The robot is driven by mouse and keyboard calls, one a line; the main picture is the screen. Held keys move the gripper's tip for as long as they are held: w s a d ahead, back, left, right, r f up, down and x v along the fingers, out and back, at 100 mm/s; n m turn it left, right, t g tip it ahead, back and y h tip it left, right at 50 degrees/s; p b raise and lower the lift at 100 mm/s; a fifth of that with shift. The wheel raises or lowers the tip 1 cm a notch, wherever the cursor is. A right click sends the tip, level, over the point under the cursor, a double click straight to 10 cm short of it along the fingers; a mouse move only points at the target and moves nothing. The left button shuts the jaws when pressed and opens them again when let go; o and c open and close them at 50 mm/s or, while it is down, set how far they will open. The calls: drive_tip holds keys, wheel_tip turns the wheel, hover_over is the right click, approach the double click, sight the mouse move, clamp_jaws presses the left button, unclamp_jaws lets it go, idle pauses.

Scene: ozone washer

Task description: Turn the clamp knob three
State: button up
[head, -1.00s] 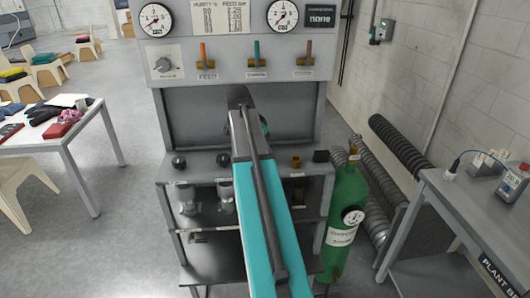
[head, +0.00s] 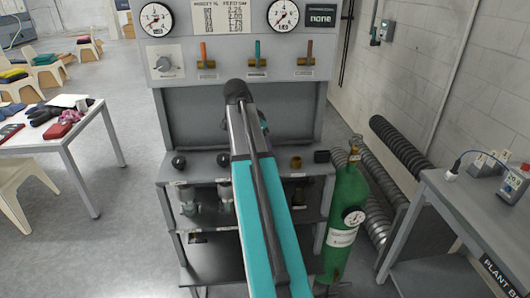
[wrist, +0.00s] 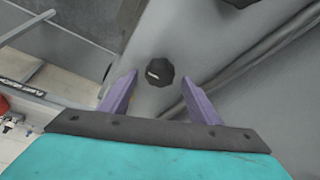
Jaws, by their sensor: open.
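In the wrist view, a dark faceted knob (wrist: 160,72) with a short white mark sits on a grey surface. It lies ahead of my open gripper (wrist: 160,90), between the lines of its two purple fingers and apart from both. A second dark knob (wrist: 238,3) is cut off by the top edge. In the head view, dark knobs (head: 178,162) and (head: 223,160) stand on the bench ledge (head: 205,172) left of my arm. I cannot read which knob is number three. My arm hides part of the ledge, and my gripper is hidden in the head view.
The bench back panel carries gauges (head: 156,19), coloured valve levers (head: 257,52) and a dial (head: 163,63). A brass fitting (head: 296,162) and a black block (head: 321,156) stand on the right of the ledge. A green cylinder (head: 343,215) stands beside the bench.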

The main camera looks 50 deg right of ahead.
drive_tip(key=b+v, duration=0.2)
drive_tip(key=v, duration=0.9)
drive_tip(key=shift+a+r+b, duration=0.25)
drive_tip(key=shift+r+b, duration=0.1)
drive_tip(key=shift+f, duration=0.1)
